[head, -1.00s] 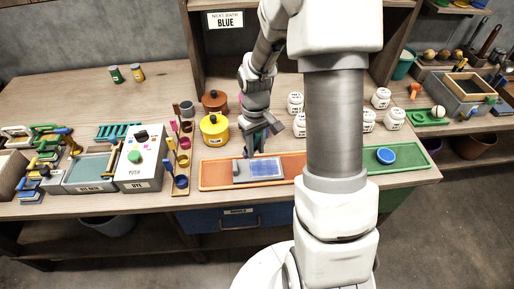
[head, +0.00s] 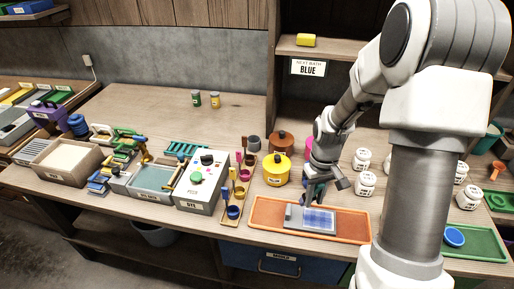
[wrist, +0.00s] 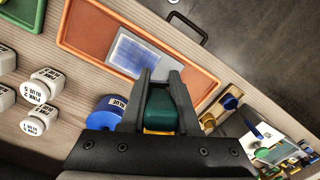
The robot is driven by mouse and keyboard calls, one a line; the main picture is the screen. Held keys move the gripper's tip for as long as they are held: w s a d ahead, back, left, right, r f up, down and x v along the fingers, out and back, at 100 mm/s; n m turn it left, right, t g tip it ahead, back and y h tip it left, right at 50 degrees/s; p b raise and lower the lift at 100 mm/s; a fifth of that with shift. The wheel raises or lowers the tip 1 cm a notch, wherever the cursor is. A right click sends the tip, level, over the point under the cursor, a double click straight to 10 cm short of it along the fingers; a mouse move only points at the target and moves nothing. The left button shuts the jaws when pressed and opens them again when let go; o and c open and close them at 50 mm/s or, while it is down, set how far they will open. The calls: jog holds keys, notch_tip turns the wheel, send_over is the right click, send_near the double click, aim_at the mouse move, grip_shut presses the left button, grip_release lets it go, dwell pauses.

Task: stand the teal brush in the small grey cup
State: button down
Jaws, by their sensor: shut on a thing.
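My gripper (head: 314,196) is above the back edge of the orange tray (head: 262,222). In the wrist view, its two fingers (wrist: 160,92) are closed on the teal brush (wrist: 160,108), which fills the gap between them. The brush's lower end and tip are hard to make out. The small grey cup (head: 254,143) stands upright on the table in the head view, behind the yellow pot and left of my gripper. I cannot make out the cup in the wrist view.
A yellow pot (head: 276,172) and an orange-brown pot (head: 281,141) stand between my gripper and the cup. A rack of coloured cups and brushes (head: 233,219) stands left of the tray. White jars (head: 365,183) stand to the right. The table behind the cup is clear.

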dwell(0.5)
jog(key=w+a+m, duration=0.2)
jog(key=a, duration=0.5)
